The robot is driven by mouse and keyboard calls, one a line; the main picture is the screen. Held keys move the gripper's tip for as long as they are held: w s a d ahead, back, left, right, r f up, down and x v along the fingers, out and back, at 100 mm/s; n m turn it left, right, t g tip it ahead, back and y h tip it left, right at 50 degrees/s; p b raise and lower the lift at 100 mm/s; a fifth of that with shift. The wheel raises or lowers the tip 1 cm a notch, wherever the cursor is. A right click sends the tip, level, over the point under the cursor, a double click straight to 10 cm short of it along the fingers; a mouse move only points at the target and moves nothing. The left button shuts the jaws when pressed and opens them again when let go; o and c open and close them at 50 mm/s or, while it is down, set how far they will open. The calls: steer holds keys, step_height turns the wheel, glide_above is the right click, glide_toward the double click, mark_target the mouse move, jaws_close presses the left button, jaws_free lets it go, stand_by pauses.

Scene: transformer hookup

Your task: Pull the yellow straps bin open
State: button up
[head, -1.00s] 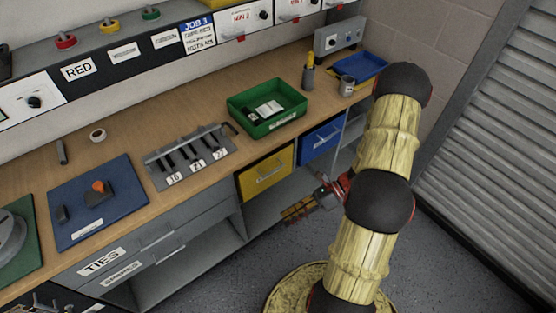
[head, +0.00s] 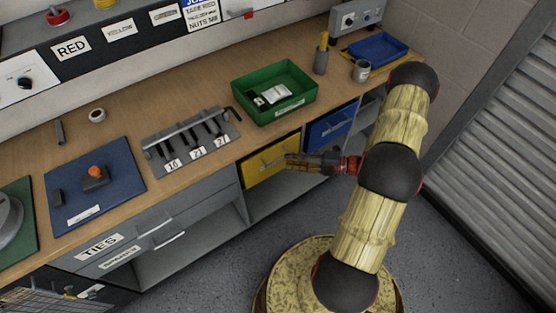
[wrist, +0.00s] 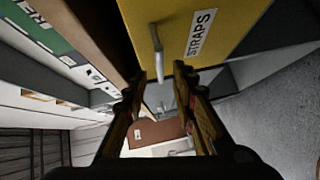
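The yellow straps bin (head: 262,176) sits under the bench top, its front about level with the bench face, so it looks shut. In the wrist view its yellow front (wrist: 225,22) fills the top, with a STRAPS label and a grey bar handle (wrist: 156,45). My gripper (head: 289,161) is at the bin's front, near the right part of the handle. In the wrist view my gripper (wrist: 160,76) is open, with the handle's near end in line with the gap between its fingertips. I cannot tell whether the fingers touch the handle.
A blue bin (head: 330,126) is right of the yellow one. Grey drawers (head: 140,240) marked TIES are to the left. A green tray (head: 299,107) and a wrench rack (head: 190,150) stand on the bench above. The floor (head: 225,280) in front is clear.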

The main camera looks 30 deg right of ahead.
mark_target(278, 159)
steer(key=b+x, duration=0.1)
steer(key=x, duration=0.4)
steer(key=shift+w+a, duration=0.25)
steer(key=shift+a, duration=0.05)
steer(key=shift+c, duration=1.4)
steer(key=c, duration=0.4)
steer(key=shift+f, duration=0.1)
jaws_close()
